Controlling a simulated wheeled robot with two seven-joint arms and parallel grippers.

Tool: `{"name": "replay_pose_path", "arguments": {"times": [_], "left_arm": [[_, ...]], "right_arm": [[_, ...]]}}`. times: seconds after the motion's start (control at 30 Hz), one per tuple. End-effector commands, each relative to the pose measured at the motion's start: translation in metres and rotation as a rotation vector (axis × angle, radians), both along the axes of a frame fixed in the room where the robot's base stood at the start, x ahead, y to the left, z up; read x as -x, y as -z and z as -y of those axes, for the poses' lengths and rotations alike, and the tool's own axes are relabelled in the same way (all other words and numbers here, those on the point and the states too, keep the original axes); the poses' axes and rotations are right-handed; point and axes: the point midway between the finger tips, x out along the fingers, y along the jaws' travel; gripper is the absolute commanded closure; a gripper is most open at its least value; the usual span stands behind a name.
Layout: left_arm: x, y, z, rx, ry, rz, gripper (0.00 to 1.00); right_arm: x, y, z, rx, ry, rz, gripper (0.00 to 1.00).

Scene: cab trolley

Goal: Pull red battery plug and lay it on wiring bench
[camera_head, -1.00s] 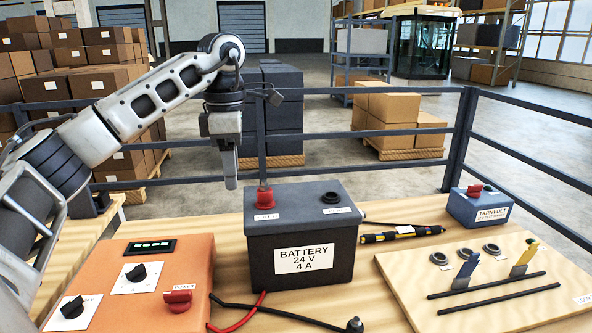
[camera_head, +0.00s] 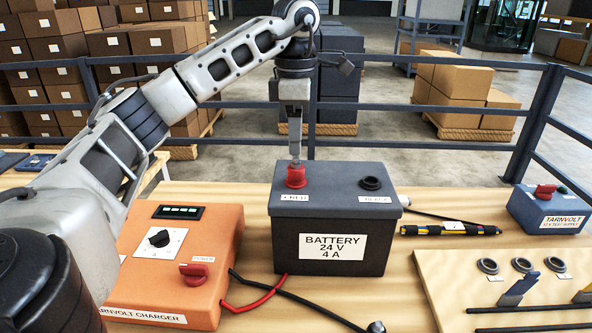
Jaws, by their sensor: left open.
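The red battery plug (camera_head: 296,177) sits upright on the left of the dark grey battery's top, behind a small label. The battery (camera_head: 330,262) stands on the light wooden wiring bench (camera_head: 394,288) and reads "BATTERY 24 V 4 A". My left gripper (camera_head: 296,156) points straight down directly over the red plug, with its fingertips at the plug's top. It is open; one finger mostly hides the other, so I cannot tell whether they touch the plug. My right gripper is not in view.
An orange charger (camera_head: 165,290) with a red knob stands left of the battery. Red and black cables run in front. A black-and-yellow tool (camera_head: 450,229), a blue test supply (camera_head: 548,208) and a wooden board (camera_head: 450,285) lie to the right. A dark railing runs behind.

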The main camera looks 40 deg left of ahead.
Motion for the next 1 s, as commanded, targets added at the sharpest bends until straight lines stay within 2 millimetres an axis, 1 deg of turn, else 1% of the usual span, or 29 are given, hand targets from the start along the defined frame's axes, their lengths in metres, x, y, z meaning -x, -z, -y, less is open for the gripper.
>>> {"name": "replay_pose_path", "arguments": {"times": [0.03,0.17,0.23,0.4,0.6,1.0], "left_arm": [[0.001,0.01,0.0,0.002,0.0,-0.007,0.46],[0.001,0.029,0.0,-0.001,0.0,-0.008,0.46],[0.001,0.041,0.0,-0.001,-0.001,-0.005,0.46],[0.001,0.059,0.0,-0.001,-0.001,-0.003,0.46],[0.0,0.068,0.0,0.0,-0.001,-0.001,0.46],[0.0,0.069,0.0,-0.001,-0.001,-0.002,0.46]], "right_arm": [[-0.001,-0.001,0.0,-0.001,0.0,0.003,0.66],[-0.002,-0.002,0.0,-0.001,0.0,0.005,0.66],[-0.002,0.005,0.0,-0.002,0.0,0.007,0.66],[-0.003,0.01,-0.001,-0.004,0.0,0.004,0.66],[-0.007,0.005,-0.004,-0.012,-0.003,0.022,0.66],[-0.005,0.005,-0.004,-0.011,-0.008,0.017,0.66]]}}
